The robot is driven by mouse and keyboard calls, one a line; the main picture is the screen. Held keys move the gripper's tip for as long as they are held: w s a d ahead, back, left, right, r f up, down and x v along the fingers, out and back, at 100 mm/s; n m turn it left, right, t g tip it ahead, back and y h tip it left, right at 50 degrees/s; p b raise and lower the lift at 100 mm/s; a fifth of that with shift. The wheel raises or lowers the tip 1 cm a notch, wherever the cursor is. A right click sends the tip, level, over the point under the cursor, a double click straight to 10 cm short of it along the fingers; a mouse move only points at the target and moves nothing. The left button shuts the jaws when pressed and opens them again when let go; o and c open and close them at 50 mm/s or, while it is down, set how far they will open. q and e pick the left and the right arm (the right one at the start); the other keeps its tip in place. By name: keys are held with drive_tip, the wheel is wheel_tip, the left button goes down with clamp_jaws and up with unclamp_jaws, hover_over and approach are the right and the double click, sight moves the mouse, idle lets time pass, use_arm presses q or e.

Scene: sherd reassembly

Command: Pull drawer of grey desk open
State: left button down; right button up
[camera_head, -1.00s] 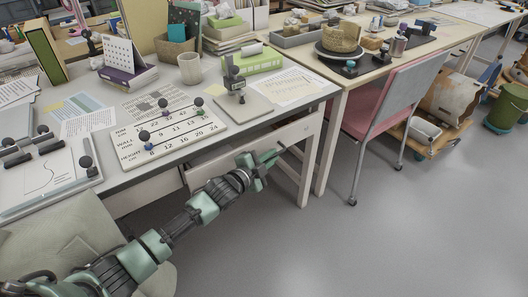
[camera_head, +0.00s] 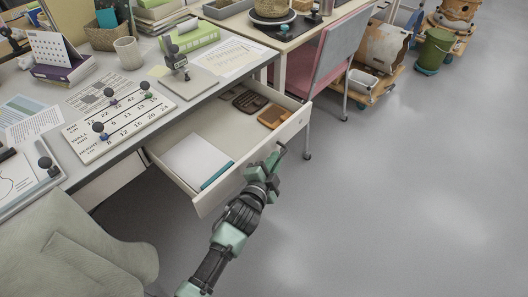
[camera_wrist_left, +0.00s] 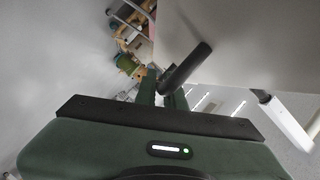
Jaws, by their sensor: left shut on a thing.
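The grey desk (camera_head: 188,103) stands at the left of the head view. Its drawer (camera_head: 292,127) is pulled out, with the inside showing. A white sheet or pad (camera_head: 195,160), a teal strip (camera_head: 217,176), a brown tray (camera_head: 273,116) and a dark brown tray-like item (camera_head: 250,101) lie in it. My left gripper (camera_head: 275,156) is at the drawer front and shut on its handle. The dark bar-shaped handle (camera_wrist_left: 186,67) shows between the fingers in the left wrist view. The gripper hides most of the handle in the head view. My right gripper is out of view.
A padded olive-grey chair (camera_head: 90,250) stands in front of the desk at lower left. A pink and grey chair (camera_head: 335,60) is beyond the drawer. A small microscope-like stand (camera_head: 176,62) and a number board (camera_head: 120,122) are on the desk. Floor to the right is clear.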

use_arm(q)
drive_tip(key=shift+s+d, duration=0.35)
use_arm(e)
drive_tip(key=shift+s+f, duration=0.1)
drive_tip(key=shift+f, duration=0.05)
use_arm(q)
drive_tip(key=c, duration=1.5)
unclamp_jaws()
